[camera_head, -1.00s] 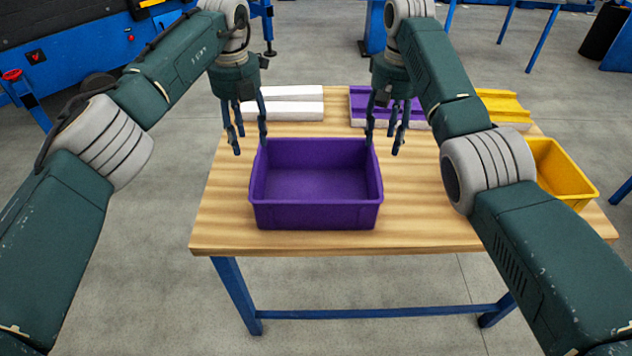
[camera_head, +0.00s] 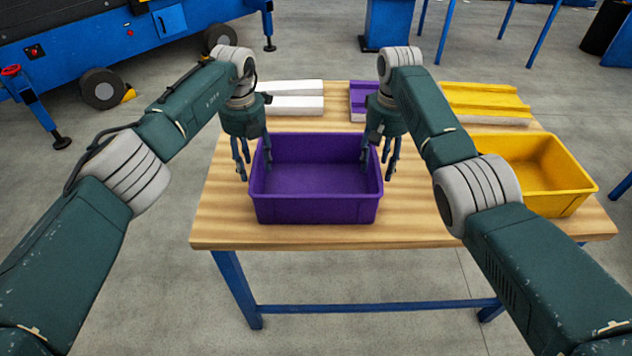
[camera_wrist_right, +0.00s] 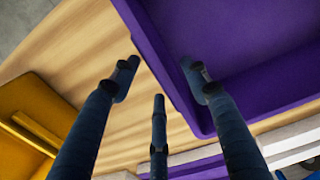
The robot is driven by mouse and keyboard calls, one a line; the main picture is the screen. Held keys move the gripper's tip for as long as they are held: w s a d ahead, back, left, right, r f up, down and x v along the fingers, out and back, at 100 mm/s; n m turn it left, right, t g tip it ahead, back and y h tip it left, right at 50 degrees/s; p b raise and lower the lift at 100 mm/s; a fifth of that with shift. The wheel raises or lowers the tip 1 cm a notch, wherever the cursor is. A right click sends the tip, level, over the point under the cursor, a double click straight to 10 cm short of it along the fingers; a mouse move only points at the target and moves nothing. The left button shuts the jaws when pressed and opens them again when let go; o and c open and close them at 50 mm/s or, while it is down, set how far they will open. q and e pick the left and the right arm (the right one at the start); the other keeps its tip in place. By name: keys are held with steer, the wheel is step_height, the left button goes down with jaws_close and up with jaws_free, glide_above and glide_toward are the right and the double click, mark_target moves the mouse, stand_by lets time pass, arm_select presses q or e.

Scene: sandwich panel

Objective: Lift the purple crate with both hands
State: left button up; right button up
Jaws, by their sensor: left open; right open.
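The purple crate (camera_head: 316,210) sits upright and empty on the wooden table, near its front edge. My left gripper (camera_head: 254,172) is open at the crate's left wall, with fingers on both sides of the rim as seen from the head. My right gripper (camera_head: 377,172) is open at the crate's right wall, pointing down. In the right wrist view the crate's wall and rim (camera_wrist_right: 165,60) pass between the open fingers of the right gripper (camera_wrist_right: 160,75). I cannot tell whether any finger touches the crate.
The wooden table (camera_head: 420,235) has bare room in front of the crate. A yellow crate (camera_head: 550,200) stands at the right. White panels (camera_head: 295,105), a purple panel (camera_head: 362,98) and yellow panels (camera_head: 485,100) lie along the back.

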arm_select(q)
steer(key=shift+f, duration=0.1)
arm_select(e)
steer(key=shift+f, duration=0.1)
arm_select(q)
steer(key=shift+c, duration=0.3)
arm_select(e)
steer(key=shift+c, duration=0.3)
arm_select(q)
jaws_close()
arm_select(e)
jaws_close()
arm_select(q)
steer(key=shift+r, duration=0.2)
arm_select(e)
steer(key=shift+r, duration=0.2)
